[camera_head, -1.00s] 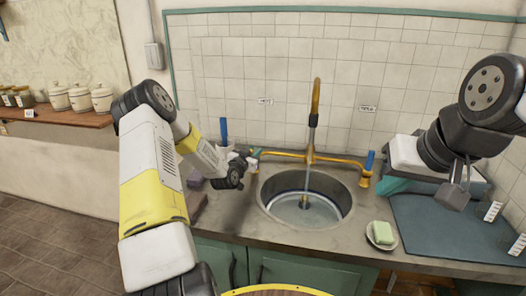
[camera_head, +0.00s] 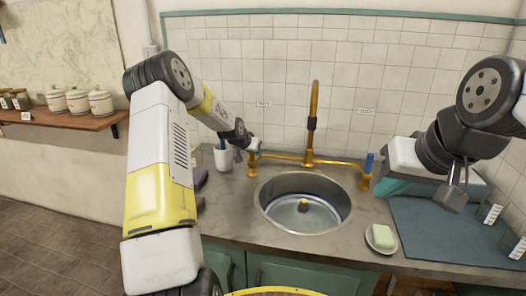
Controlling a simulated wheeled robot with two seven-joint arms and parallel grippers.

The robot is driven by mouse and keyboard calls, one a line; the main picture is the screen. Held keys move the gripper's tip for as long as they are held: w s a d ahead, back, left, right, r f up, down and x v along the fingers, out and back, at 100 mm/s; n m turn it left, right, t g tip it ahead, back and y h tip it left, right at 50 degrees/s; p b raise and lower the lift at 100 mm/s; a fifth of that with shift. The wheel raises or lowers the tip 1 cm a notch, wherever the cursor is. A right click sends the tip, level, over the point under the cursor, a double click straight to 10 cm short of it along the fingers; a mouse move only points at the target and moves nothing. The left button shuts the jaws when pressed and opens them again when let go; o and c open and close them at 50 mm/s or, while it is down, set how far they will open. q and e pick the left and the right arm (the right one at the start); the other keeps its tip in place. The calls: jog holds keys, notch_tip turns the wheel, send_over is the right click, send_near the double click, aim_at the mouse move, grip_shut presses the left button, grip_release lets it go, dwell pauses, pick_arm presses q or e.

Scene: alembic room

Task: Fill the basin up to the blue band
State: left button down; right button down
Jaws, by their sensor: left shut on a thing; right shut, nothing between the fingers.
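The round steel basin (camera_head: 272,212) is set in the counter and holds water (camera_head: 318,214). A thin blue band (camera_head: 300,194) shows on its inner wall, close to the water's far edge; I cannot tell the exact level. A small yellow thing (camera_head: 303,203) sits in the middle of the water. The brass spout (camera_head: 313,105) stands above, with no stream visible from it. My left gripper (camera_head: 256,148) is shut on the handle of the left tap (camera_head: 252,166), largely hiding it. The right tap (camera_head: 365,181) has an upright blue handle. My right gripper (camera_head: 455,195) is shut and empty above the mat.
A green soap (camera_head: 381,236) on a dish (camera_head: 369,241) lies right of the basin. A blue-grey mat (camera_head: 430,236) with clear measuring vessels (camera_head: 489,213) is at the right. A white cup (camera_head: 223,158) stands left of the left tap. Jars (camera_head: 78,101) stand on a wall shelf.

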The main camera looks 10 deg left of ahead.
pick_arm(q)
jog(key=shift+w, duration=0.1)
dwell(0.4)
jog(key=c, duration=1.2)
grip_release()
jog(key=shift+f, duration=0.1)
jog(key=shift+c, duration=0.2)
jog(key=v, duration=0.7)
jog(key=shift+r, duration=0.4)
jog(key=shift+a, duration=0.1)
